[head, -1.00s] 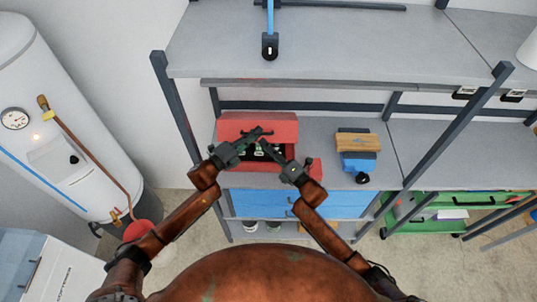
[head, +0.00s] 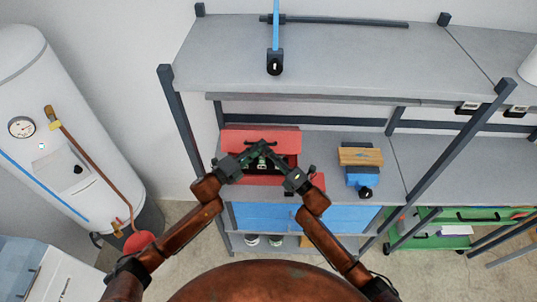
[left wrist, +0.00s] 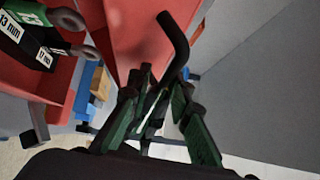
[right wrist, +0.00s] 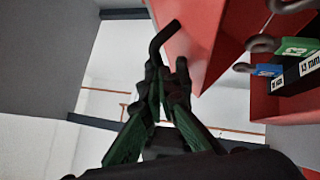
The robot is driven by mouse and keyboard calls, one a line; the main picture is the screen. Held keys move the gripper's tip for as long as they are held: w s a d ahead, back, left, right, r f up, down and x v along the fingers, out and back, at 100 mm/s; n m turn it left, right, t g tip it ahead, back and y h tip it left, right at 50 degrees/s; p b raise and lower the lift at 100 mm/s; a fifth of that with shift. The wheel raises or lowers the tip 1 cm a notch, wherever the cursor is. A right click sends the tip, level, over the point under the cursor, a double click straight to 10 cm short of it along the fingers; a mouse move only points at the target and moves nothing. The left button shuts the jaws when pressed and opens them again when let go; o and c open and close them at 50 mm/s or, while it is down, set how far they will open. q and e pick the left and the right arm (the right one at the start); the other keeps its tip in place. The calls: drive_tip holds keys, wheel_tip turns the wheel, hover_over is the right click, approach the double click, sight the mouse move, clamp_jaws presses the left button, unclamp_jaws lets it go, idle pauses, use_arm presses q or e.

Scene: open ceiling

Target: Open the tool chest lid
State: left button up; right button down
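The red tool chest (head: 295,184) stands on the middle shelf. Its red lid (head: 235,139) is raised at the back, and dark contents show inside. A black bent handle shows by the lid in the left wrist view (left wrist: 180,45) and the right wrist view (right wrist: 160,38). My left gripper (head: 252,155) and right gripper (head: 275,160) meet in front of the lid. In the wrist views, the fingers of each gripper close around the handle's lower part. The exact contact is partly hidden by the dark fingers.
Tools labelled in mm (left wrist: 30,42) lie inside the chest. A blue vise-like object with a wooden top (head: 360,157) stands to the right. Shelf posts (head: 180,120) flank the chest, and the upper shelf (head: 350,60) is above. A white tank (head: 40,120) is at left.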

use_arm(q)
drive_tip(key=shift+o, duration=1.1)
drive_tip(key=shift+a+f, duration=0.1)
drive_tip(key=shift+w, duration=0.1)
